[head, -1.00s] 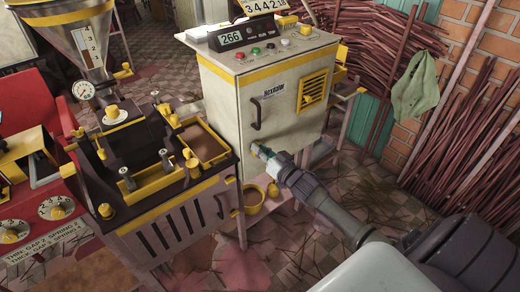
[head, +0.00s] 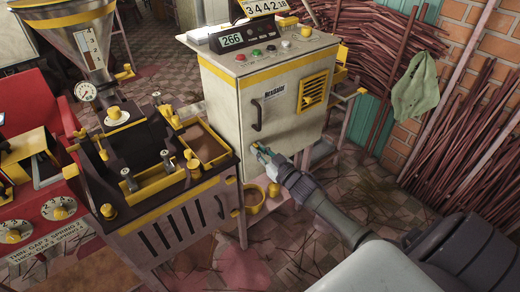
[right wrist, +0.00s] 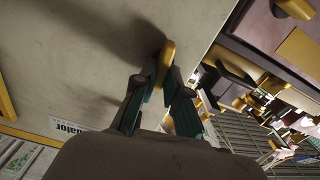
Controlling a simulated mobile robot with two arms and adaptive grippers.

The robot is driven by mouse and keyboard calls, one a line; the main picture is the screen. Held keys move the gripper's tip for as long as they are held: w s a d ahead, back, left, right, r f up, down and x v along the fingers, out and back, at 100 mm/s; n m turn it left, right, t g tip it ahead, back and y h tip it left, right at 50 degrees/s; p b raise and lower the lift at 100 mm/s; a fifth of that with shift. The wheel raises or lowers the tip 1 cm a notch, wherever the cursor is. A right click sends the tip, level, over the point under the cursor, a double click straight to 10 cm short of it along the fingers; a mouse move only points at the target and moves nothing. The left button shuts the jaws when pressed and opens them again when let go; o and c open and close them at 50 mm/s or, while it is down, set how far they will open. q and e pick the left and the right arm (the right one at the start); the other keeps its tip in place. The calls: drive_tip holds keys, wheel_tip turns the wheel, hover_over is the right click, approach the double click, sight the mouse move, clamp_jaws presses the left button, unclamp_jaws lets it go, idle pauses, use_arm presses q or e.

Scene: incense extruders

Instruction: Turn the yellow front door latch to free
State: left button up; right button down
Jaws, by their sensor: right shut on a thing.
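The yellow latch (right wrist: 166,62) is a small bar low on the front door of the cream cabinet (head: 226,110). In the right wrist view it stands out from the pale door, close to the door's edge. My right gripper (right wrist: 160,90) has its two dark green fingers on either side of the latch and is shut on it. In the head view my right gripper (head: 265,153) reaches the lower front of the cabinet, and its fingers mostly cover the latch. My left gripper is not in view.
A dark door handle (head: 257,114) and a yellow vent (head: 313,91) sit above the gripper. The dark extruder bench (head: 172,220) stands close on the left. A yellow bucket (head: 254,198) hangs below. Stick bundles (head: 470,135) lean at the right.

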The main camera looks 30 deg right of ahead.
drive_tip(key=shift+a+f+n, duration=0.1)
drive_tip(key=shift+a+n, duration=0.05)
drive_tip(key=shift+n, duration=1.65)
drive_tip(key=shift+a+f+n, duration=0.1)
drive_tip(key=shift+a+n, duration=0.05)
drive_tip(key=shift+n, duration=1.65)
drive_tip(key=c, duration=1.2)
unclamp_jaws()
drive_tip(key=s, duration=1.2)
drive_tip(key=shift+d, duration=0.45)
